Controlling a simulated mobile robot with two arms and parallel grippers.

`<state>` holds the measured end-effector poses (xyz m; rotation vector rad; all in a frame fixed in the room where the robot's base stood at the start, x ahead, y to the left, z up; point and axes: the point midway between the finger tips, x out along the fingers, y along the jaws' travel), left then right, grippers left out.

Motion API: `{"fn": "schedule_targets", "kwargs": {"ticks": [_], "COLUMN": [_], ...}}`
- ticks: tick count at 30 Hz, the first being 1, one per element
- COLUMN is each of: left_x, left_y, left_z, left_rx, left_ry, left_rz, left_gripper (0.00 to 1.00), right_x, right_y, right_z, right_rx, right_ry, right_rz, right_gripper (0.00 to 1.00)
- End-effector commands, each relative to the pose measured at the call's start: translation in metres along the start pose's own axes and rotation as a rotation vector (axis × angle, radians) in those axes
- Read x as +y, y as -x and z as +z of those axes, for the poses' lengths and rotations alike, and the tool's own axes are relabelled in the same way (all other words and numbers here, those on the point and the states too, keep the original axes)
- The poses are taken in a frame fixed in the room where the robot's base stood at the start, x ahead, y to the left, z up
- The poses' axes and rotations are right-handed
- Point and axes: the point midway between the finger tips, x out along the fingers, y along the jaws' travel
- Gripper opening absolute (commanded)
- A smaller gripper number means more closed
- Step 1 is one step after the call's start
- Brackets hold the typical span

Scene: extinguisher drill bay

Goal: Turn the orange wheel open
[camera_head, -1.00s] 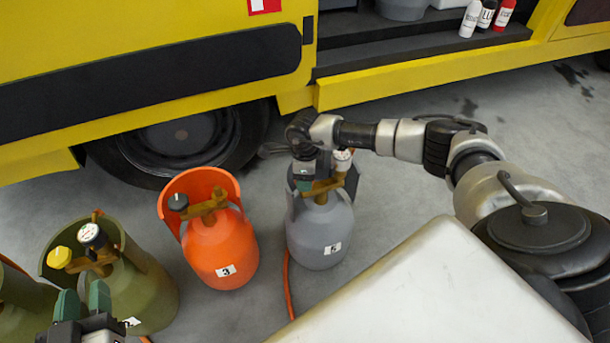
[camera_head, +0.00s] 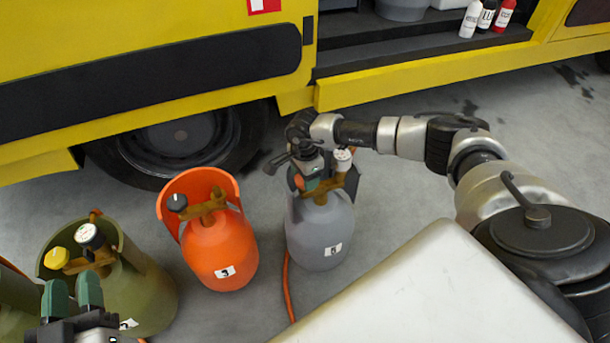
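A small orange wheel (camera_head: 299,181) shows partly at the valve on top of the grey cylinder (camera_head: 320,235). My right gripper (camera_head: 309,184), with green fingertips, is at this valve, right by the wheel. The gripper and wrist hide part of the wheel and valve, so I cannot tell whether the fingers are closed on it. A white gauge (camera_head: 343,157) sits just right of the gripper. My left gripper (camera_head: 73,294) is at the bottom left, its two green fingers apart and empty, in front of the olive cylinder (camera_head: 150,295).
An orange cylinder (camera_head: 222,255) with a dark knob (camera_head: 177,202) stands left of the grey one. The olive cylinder has a yellow knob (camera_head: 58,258) and a gauge (camera_head: 88,233). A yellow truck (camera_head: 200,30) is behind. An orange hose (camera_head: 287,285) lies on the floor.

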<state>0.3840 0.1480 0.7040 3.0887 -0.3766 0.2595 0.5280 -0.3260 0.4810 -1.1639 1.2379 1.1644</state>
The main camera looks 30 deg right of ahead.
Motion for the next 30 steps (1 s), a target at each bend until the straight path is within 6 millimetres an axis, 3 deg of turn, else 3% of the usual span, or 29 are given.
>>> {"fn": "schedule_targets", "kwargs": {"ticks": [12,13,18,30], "left_x": [0.0005,0.0005,0.0006,0.0000], "left_y": [0.0000,0.0000,0.0001,0.0001], "left_z": [-0.0009,-0.0011,-0.0023,0.0008], "left_rx": [0.003,0.003,0.006,-0.031], "left_ry": [0.001,0.001,0.001,0.001], "left_rz": [0.001,0.001,0.001,0.000], "left_gripper": [0.36,0.36,0.36,0.36], "right_x": [-0.0008,-0.0008,-0.0005,-0.0005], "right_y": [0.0009,0.0009,0.0006,0.0075], "right_z": [-0.0001,-0.0001,-0.0002,-0.0003], "right_rx": [-0.001,-0.001,0.000,0.000], "right_ry": [0.006,0.006,0.006,0.006], "right_rz": [-0.003,-0.003,-0.002,-0.002], "right_gripper": [0.32,0.57,0.81,0.81]}}
